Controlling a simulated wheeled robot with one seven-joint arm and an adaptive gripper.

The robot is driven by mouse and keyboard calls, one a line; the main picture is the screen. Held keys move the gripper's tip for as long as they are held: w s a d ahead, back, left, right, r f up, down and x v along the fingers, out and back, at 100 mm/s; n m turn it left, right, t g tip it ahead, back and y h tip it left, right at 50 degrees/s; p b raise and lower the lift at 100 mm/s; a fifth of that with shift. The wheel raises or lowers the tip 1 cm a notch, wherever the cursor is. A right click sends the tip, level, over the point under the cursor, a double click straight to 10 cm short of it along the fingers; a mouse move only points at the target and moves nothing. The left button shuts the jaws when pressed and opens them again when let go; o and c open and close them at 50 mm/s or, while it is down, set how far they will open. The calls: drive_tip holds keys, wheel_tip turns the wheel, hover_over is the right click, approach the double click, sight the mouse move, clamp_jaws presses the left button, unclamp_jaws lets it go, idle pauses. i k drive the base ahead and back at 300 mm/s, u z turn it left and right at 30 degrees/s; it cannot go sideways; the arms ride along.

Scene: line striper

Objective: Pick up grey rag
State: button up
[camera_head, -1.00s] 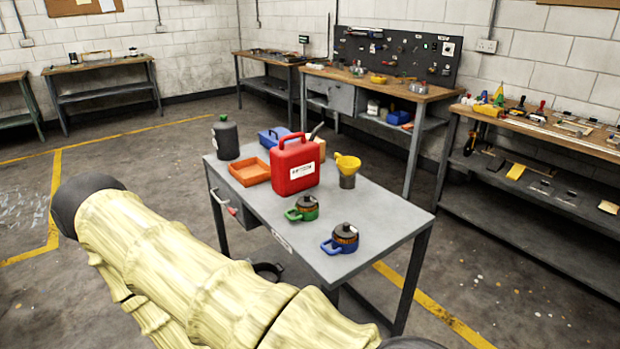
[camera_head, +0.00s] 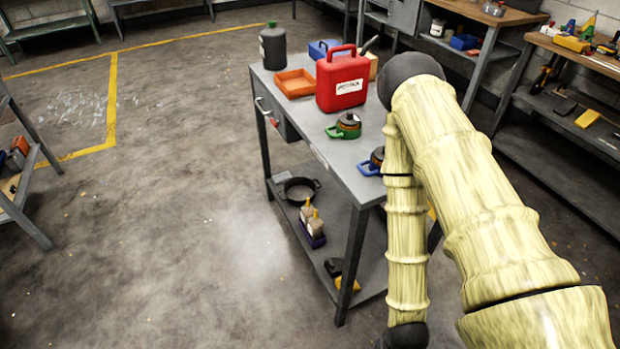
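I cannot make out a grey rag anywhere in view. The grey worktable (camera_head: 350,172) stands right of centre, and my pale yellow arm covers its right part. On its top are a red canister (camera_head: 342,82), an orange tray (camera_head: 295,84), a dark grey bottle (camera_head: 272,48), a green-handled pot (camera_head: 346,127) and a blue-handled pot (camera_head: 374,162) partly behind my arm. My gripper is not in view. The arm's lower link runs down to a dark joint at the bottom edge.
The table's lower shelf (camera_head: 345,215) holds a black round pan (camera_head: 298,189), a purple caddy (camera_head: 313,238) and small black and yellow items. Workbenches line the right and back. A rack stands at the left edge. The floor (camera_head: 170,230) left of the table is clear.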

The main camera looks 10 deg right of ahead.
sight(281, 178)
drive_tip(key=u, duration=1.45)
drive_tip(key=i, duration=3.7)
drive_tip(key=z, duration=2.65)
